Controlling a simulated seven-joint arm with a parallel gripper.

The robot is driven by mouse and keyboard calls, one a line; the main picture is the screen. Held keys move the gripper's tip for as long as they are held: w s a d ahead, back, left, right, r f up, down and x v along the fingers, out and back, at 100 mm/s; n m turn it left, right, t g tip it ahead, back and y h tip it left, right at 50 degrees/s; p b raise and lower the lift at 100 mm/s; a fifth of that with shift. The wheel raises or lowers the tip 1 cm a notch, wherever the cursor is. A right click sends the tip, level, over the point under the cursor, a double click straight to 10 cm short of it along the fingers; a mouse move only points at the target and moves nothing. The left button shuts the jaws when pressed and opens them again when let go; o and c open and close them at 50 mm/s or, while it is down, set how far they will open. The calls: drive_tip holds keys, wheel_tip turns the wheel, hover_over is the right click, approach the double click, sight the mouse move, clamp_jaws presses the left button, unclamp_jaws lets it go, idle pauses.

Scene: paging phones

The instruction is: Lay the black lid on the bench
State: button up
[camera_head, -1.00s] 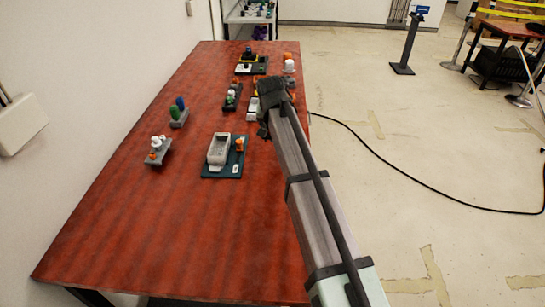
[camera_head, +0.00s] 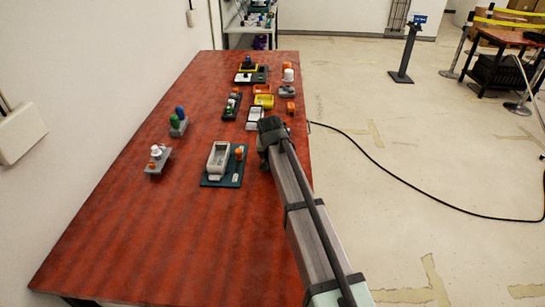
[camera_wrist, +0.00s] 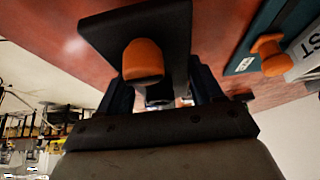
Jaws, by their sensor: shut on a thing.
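My gripper (camera_head: 270,137) is over the right edge of the red-brown bench (camera_head: 150,235), to the right of a teal board. In the wrist view my gripper (camera_wrist: 164,92) is shut on the black lid (camera_wrist: 108,32), a dark flat piece with an orange knob (camera_wrist: 143,60) in front of it. The lid looks tilted, with the bench surface beyond it. Its contact with the fingers is partly hidden. In the head view the arm and gripper hide the lid, so its height above the bench cannot be told.
The teal board (camera_head: 209,181) carries a grey open housing (camera_head: 217,160) and an orange knob. Behind my gripper stand a yellow tray (camera_head: 264,101), a white tray (camera_head: 252,125) and several small parts. The left-front bench is clear. A wall runs along the left.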

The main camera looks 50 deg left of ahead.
drive_tip(key=shift+f, duration=0.6)
drive_tip(key=shift+f, duration=0.15)
drive_tip(key=o, duration=1.1)
drive_tip(key=shift+r, duration=0.2)
drive_tip(key=v, duration=1.2)
